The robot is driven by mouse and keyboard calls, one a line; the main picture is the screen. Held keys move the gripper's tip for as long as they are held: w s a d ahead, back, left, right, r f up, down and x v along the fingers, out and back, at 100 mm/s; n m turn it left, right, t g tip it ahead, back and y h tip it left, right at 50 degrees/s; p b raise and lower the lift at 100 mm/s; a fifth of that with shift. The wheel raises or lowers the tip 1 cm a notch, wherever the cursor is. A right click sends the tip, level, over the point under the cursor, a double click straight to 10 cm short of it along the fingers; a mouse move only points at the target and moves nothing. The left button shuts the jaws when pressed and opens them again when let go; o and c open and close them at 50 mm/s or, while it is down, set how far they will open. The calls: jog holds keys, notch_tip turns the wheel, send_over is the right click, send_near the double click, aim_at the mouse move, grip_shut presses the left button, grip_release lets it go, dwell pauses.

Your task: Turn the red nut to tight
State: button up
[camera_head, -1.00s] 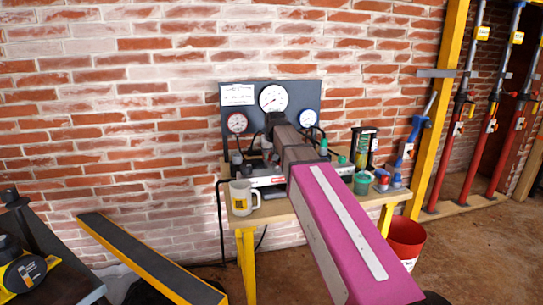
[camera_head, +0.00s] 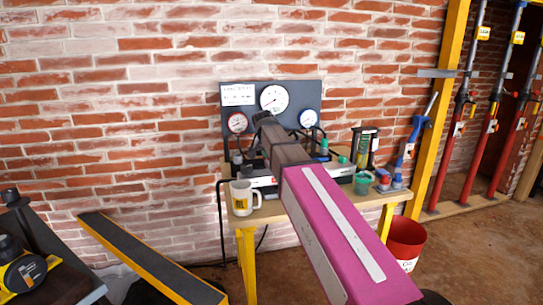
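My arm reaches from the lower right to the table with the gauge panel. My gripper (camera_head: 264,120) is at the far end of the arm, in front of the panel just below the large middle gauge. Its fingers are too small and too much covered by the arm to tell whether they are open. I cannot make out the red nut; the arm covers the middle of the equipment on the table, where little shows behind it.
The grey panel (camera_head: 240,112) carries a large gauge (camera_head: 274,98) and two smaller ones. A white mug (camera_head: 241,197) stands at the table's front left. A green cup (camera_head: 362,183), a blue tool (camera_head: 413,137) and bottles stand at right. A red bucket (camera_head: 405,240) is on the floor.

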jog(key=shift+m, duration=0.4)
jog(key=o, duration=0.9)
jog(key=shift+r, duration=0.1)
jog(key=v, duration=1)
jog(key=shift+a+r, duration=0.2)
jog(key=shift+r, duration=0.1)
